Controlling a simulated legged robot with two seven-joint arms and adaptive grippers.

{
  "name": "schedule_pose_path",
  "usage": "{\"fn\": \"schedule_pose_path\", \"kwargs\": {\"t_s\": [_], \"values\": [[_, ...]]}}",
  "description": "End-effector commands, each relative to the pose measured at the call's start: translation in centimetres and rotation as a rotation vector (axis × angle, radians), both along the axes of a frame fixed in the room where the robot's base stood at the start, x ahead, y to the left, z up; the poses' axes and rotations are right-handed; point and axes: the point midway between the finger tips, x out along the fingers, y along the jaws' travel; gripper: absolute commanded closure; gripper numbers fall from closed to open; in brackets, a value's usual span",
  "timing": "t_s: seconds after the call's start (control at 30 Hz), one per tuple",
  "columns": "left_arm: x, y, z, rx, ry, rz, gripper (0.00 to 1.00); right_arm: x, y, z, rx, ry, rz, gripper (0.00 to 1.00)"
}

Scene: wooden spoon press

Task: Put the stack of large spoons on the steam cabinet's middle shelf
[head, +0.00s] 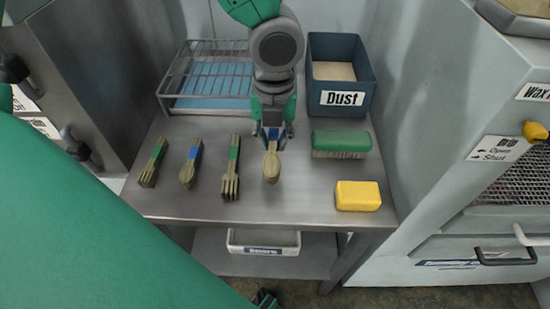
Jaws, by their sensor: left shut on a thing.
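The stack of large spoons (271,167), pale wood with a blue band, is at the right end of a row of utensil stacks on the metal table (300,207). My left gripper (273,132) is shut on its handle end, with the bowls toward the front. I cannot tell whether the stack still touches the table. I cannot tell for sure which cabinet is the steam cabinet, and no middle shelf shows. My right gripper is not visible.
Left of the held stack lie forks (231,170), smaller blue-banded spoons (189,167) and a green-banded stack (152,163). A wire rack (207,75), Dust bin (340,75), green brush (341,143) and yellow block (358,196) stand around. A wax machine (440,140) flanks the table's right.

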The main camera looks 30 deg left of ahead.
Motion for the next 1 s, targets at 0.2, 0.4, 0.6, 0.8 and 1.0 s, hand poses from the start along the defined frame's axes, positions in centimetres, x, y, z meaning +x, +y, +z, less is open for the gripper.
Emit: {"fn": "schedule_pose_path", "kwargs": {"t_s": [0.2,0.4,0.6,0.8,1.0], "values": [[0.0,0.1,-2.3,0.0,0.0,0.0,1.0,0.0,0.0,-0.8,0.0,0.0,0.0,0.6],[0.0,0.1,-5.0,0.0,0.001,0.002,1.0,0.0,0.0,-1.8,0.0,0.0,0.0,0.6],[0.0,0.1,-5.6,-0.003,-0.002,0.003,1.0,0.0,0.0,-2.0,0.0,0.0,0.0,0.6],[0.0,0.1,-5.8,-0.002,0.0,0.003,1.0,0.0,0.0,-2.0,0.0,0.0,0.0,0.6],[0.0,0.1,-6.1,-0.003,0.001,0.003,0.64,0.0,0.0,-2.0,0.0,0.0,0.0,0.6]]}}
